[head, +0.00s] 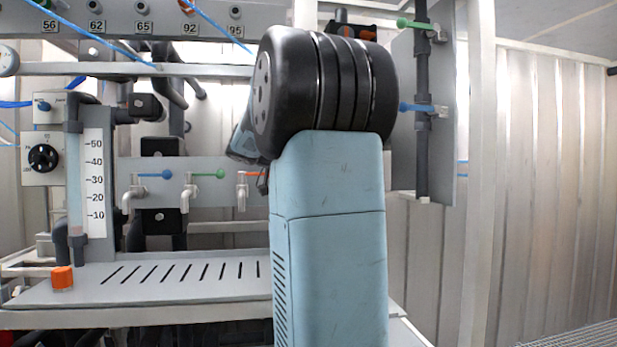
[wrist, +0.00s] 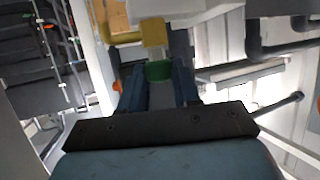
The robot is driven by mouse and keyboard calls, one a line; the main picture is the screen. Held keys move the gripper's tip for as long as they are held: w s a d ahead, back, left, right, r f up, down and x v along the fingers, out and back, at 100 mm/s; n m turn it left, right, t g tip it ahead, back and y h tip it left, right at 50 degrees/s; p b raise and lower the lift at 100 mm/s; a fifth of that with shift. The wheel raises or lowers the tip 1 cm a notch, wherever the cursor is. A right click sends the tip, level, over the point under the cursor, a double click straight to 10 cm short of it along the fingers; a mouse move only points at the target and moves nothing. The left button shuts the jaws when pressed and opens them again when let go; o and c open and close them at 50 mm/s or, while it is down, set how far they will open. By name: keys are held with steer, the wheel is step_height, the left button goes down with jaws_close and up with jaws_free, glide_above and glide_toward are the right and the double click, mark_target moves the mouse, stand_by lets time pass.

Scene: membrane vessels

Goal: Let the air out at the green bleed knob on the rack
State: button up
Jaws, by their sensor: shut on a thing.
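The green bleed knob (wrist: 158,71) shows in the wrist view, below a brass-coloured fitting (wrist: 153,33) on a pale block. My gripper (wrist: 160,82) has its two dark blue fingers on either side of the knob and is shut on it. The fingers hide part of the knob's sides. In the head view my own arm blocks the middle of the picture, and neither the gripper nor the bleed knob can be made out there.
The rack's slotted tray (head: 180,285) carries an orange knob (head: 62,278) at its left. Lever valves with blue (head: 155,175), green (head: 208,174) and red handles line the panel behind. A grey panel with dark pipe (head: 421,110) stands right of my arm. Corrugated wall (head: 550,180) lies farther right.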

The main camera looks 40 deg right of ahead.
steer(key=shift+s+r+n+t, duration=0.1)
steer(key=shift+r+n+t, duration=0.05)
steer(key=shift+n+t, duration=1.7)
steer(key=shift+t, duration=0.25)
steer(key=o, duration=1.1)
steer(key=shift+c, duration=0.2)
steer(key=shift+a, duration=0.1)
steer(key=v, duration=0.7)
steer(key=shift+a, duration=0.35)
